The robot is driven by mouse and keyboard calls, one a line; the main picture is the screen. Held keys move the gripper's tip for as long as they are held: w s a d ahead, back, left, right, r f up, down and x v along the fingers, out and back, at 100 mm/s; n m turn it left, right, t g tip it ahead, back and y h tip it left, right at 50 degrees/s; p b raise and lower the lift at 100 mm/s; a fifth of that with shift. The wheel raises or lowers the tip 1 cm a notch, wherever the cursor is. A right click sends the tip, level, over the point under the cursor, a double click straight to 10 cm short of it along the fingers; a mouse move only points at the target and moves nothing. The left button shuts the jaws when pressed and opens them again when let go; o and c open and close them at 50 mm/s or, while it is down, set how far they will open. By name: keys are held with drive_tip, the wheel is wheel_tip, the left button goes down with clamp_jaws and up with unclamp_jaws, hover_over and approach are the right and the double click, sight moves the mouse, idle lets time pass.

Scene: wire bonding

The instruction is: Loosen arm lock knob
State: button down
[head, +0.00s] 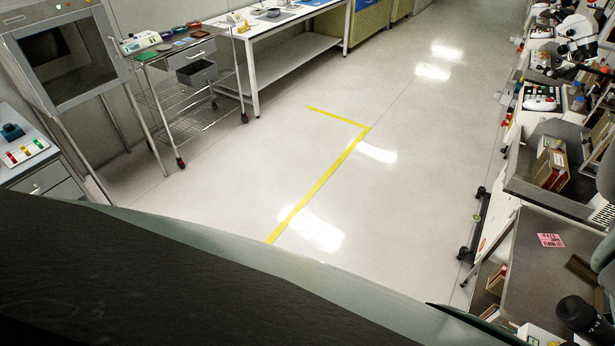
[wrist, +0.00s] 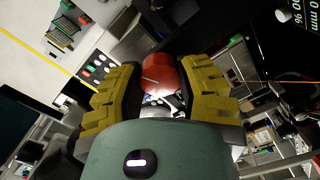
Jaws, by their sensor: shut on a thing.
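In the wrist view a red, rounded knob (wrist: 158,74) sits between the tips of my two yellow, stepped fingers. It looks like the arm lock knob. A light line or slot shows on its face. My gripper (wrist: 161,68) is shut on it, one finger on each side. The black machine body (wrist: 203,28) lies behind the knob. How the knob joins the machine is hidden. In the head view neither my gripper nor the knob can be made out.
A row of benches with microscopes (head: 578,28) and equipment runs along the right of the head view. A wire cart (head: 190,113), a white table (head: 308,55) and a windowed cabinet (head: 75,65) stand at the left. The middle floor (head: 400,140) is clear.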

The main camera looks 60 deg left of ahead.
drive_tip(key=shift+w+a+f+n+b, duration=0.1)
drive_tip(key=shift+f+n+b, duration=0.15)
drive_tip(key=shift+b, duration=0.35)
drive_tip(key=shift+n+b, duration=0.55)
drive_tip(key=shift+b, duration=0.4)
drive_tip(key=shift+n+b, duration=0.7)
drive_tip(key=shift+b, duration=0.3)
drive_tip(key=n+b, duration=0.1)
drive_tip(key=n, duration=0.1)
drive_tip(key=shift+r+n+b, duration=0.1)
drive_tip(key=shift+n+b, duration=0.25)
drive_tip(key=shift+n, duration=0.05)
drive_tip(key=n+b, duration=0.1)
drive_tip(key=n, duration=0.2)
drive_tip(key=shift+n, duration=0.3)
drive_tip(key=n+b, duration=0.2)
drive_tip(key=n, duration=0.3)
drive_tip(key=n+b, duration=0.2)
drive_tip(key=n, duration=0.3)
drive_tip(key=shift+r+n, duration=0.1)
drive_tip(key=shift+n, duration=0.2)
